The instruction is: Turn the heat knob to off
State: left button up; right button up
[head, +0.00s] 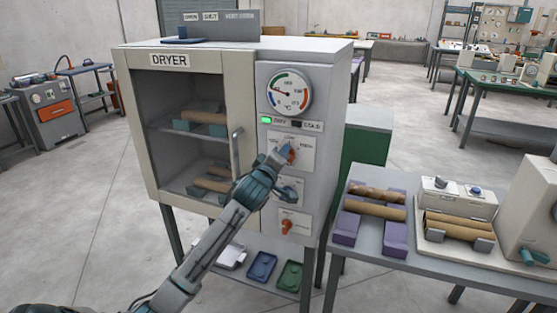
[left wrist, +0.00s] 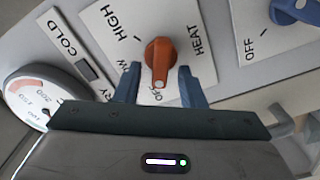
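The heat knob (left wrist: 160,60) is orange and sits on a white plate (left wrist: 95,18) with the labels HEAT, HIGH and OFF, and a partly hidden label that seems to read LOW. In the left wrist view its narrow end points down, toward OFF; I cannot tell which end is the pointer. My left gripper (left wrist: 158,86) is open, with one blue finger on each side of the knob's lower end and gaps showing. In the head view the gripper (head: 279,157) reaches the upper knob plate of the dryer (head: 333,110), partly covering the knob (head: 291,154). My right gripper is not in view.
A blue knob (left wrist: 293,10) is beside the heat plate, and another orange knob (head: 287,225) is lower on the panel. A round gauge (head: 289,92) is above. The dryer door handle (head: 236,152) stands out left of the panel. A table (head: 378,264) with rolls is at right.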

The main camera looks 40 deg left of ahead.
pick_arm(q)
jog(key=b+v, duration=0.3)
jog(key=v, duration=0.7)
jog(key=shift+s, duration=0.35)
jog(key=shift+d, duration=0.15)
